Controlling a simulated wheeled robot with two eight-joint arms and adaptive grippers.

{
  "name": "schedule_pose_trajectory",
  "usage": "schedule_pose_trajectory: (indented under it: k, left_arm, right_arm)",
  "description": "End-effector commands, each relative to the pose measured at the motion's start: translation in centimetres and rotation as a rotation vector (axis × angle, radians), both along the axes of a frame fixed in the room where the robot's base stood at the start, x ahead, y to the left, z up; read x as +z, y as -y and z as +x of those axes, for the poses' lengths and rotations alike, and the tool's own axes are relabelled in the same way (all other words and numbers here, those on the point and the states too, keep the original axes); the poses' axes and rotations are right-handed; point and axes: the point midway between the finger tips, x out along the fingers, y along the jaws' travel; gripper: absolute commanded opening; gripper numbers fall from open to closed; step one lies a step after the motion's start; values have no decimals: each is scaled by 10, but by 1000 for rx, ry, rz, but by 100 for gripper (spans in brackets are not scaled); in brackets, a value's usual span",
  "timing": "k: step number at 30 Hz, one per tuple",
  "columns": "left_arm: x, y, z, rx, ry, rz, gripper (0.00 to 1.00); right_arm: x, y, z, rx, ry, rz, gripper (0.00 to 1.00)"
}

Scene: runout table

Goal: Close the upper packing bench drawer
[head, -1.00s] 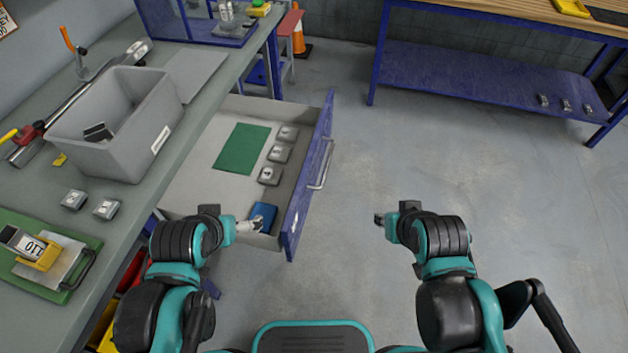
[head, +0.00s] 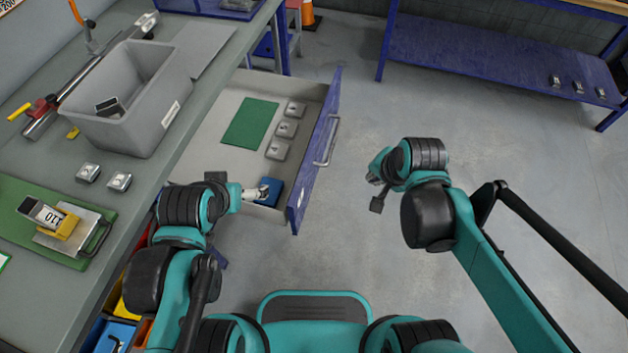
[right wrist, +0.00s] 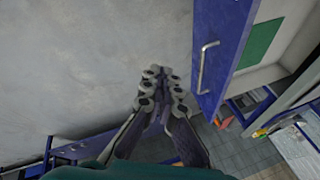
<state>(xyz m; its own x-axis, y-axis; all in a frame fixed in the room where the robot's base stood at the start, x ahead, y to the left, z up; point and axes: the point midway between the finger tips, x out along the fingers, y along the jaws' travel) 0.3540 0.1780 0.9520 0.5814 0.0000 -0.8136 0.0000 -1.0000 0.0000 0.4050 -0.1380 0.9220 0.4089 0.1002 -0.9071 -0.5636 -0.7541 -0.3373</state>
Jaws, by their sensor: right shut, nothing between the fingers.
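The upper packing bench drawer is pulled out, with its blue front (head: 318,150) facing right and a bar handle (head: 328,140) on it. The right wrist view shows the same blue front (right wrist: 224,45) and handle (right wrist: 205,68). My right gripper (head: 373,178) is to the right of the drawer front, apart from it. In the right wrist view its fingers (right wrist: 165,85) are together and empty, left of the handle. My left gripper (head: 258,193) is at the drawer's near end beside a blue box (head: 269,190); its fingers are too small to read.
The drawer holds a green sheet (head: 250,124) and several grey blocks (head: 286,129). The grey bench top (head: 185,95) carries a grey bin (head: 130,120) and a green board (head: 25,230). Open floor (head: 430,110) lies right of the drawer; a blue-shelved table (head: 480,65) stands behind.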

Motion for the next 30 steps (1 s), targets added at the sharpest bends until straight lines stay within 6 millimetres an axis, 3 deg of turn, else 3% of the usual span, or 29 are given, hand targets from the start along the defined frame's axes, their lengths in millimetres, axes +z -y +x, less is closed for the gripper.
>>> schedule_pose_trajectory:
  k: [6,15,23,30]
  left_arm:
    - [26,0,0,0,0,0,100]
    - [45,0,0,0,0,0,100]
    - [43,0,0,0,0,0,100]
    - [21,0,0,0,0,0,100]
  right_arm:
    - [-23,-37,36,-444,-219,232,0]
    - [-74,-75,55,-954,-464,376,0]
    - [-96,-84,55,-1067,-513,391,0]
    - [-140,-94,58,-1063,-511,391,0]
